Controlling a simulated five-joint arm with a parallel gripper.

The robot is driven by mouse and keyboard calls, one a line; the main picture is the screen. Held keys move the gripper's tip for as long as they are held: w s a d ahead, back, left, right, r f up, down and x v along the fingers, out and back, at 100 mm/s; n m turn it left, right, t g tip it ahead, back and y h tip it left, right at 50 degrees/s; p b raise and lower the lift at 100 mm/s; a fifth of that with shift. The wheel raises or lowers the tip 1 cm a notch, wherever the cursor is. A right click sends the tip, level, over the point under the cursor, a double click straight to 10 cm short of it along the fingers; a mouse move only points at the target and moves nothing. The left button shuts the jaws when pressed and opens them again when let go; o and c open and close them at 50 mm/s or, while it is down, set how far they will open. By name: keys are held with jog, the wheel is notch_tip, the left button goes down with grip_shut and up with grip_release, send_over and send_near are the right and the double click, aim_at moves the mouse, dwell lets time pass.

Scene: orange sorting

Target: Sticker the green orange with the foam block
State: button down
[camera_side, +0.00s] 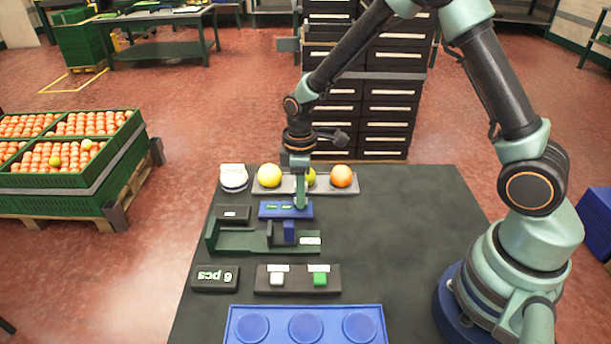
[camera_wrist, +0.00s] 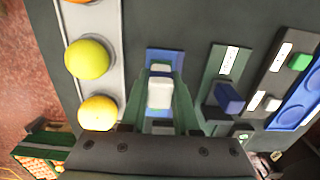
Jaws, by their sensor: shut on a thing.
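The green orange (camera_wrist: 87,59) is yellow-green and sits in the middle of a grey tray. In the side view the green orange (camera_side: 311,177) is partly hidden behind my gripper. My gripper (camera_side: 301,204) is low over the blue pad (camera_side: 269,210), which carries small green stickers. In the wrist view my gripper (camera_wrist: 160,105) is shut on a pale foam block (camera_wrist: 160,93), over the blue pad (camera_wrist: 153,52). Whether the block touches the pad is hidden.
The grey tray (camera_side: 289,186) also holds a yellow orange (camera_side: 269,175) and an orange one (camera_side: 341,176). A green fixture with a blue block (camera_side: 290,231) stands in front. A dark holder carries a white block (camera_side: 277,279) and a green block (camera_side: 320,279).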

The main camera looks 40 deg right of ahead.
jog(key=shift+r, duration=2.9)
jog(key=shift+w, duration=0.1)
jog(key=w+d+r, duration=0.4)
jog(key=w+d, duration=0.2)
jog(key=d, duration=0.1)
jog(key=shift+s+d+f, duration=0.1)
jog(key=shift+s+f, duration=0.05)
jog(key=shift+f, duration=1.35)
jog(key=shift+s+d+f, duration=0.1)
jog(key=shift+f, duration=1.4)
jog(key=shift+f, duration=0.65)
notch_tip(320, 180, up, 7)
